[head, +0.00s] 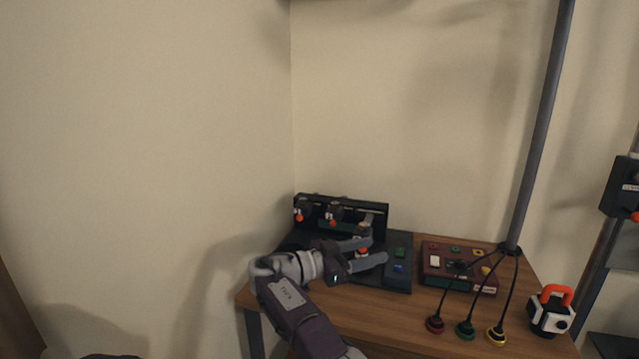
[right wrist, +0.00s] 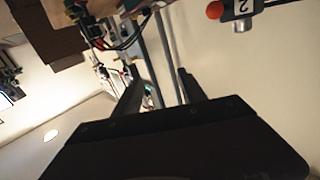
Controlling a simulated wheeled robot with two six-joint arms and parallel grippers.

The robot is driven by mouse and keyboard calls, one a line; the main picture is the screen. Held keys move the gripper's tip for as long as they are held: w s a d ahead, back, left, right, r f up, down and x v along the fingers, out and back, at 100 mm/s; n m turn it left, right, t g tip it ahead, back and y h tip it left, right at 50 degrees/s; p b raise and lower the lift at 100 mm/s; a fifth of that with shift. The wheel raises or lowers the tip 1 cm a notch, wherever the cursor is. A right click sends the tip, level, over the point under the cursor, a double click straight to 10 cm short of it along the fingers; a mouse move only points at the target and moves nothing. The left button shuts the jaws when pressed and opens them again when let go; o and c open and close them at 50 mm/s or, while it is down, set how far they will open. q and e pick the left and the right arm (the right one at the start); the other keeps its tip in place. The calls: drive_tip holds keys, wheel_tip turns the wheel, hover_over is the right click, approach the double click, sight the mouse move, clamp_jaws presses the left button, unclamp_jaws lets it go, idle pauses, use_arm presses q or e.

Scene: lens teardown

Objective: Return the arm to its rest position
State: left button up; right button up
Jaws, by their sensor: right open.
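My right arm reaches up from the bottom of the head view. Its right gripper (head: 376,250) is open, with its two grey fingers apart and pointing right, in front of the black fixture (head: 400,268) on the table. Nothing shows held between the fingers. In the right wrist view the two dark fingers of the right gripper (right wrist: 160,88) are also spread, with a gap between them. A red and white part (head: 362,251) shows behind the fingers in the head view, partly hidden. My left gripper is not in view.
The wooden table (head: 400,318) holds a dark red box (head: 433,277) with coloured buttons. Red, green and yellow plugs (head: 497,337) hang on black cables by a grey pole (head: 545,120). A white and black device with an orange handle (head: 550,312) stands at right. The table's front strip is mostly clear.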

drive_tip(key=s+d+r+m+g, duration=0.25)
drive_tip(key=d+r, duration=0.35)
drive_tip(key=d, duration=0.6)
drive_tip(key=s+d+f+n+g+y, duration=0.2)
drive_tip(key=s+d+f+n+y, duration=0.25)
drive_tip(key=d+f, duration=0.2)
drive_tip(key=s+a+f+n+g+y, duration=0.15)
drive_tip(key=s+f+n+y, duration=0.4)
drive_tip(key=s+f, duration=0.85)
drive_tip(key=s+a+f+n+y, duration=0.4)
drive_tip(key=s+a+f+y, duration=0.2)
drive_tip(key=s+a+f, duration=0.5)
wheel_tip(320, 180, up, 22)
drive_tip(key=w+n+p, duration=0.1)
drive_tip(key=n+p, duration=0.1)
drive_tip(key=p, duration=1.9)
drive_tip(key=shift+w+d+f+t+y+p, duration=0.2)
drive_tip(key=shift+w+t+y+p, duration=0.1)
drive_tip(key=shift+w+y, duration=0.1)
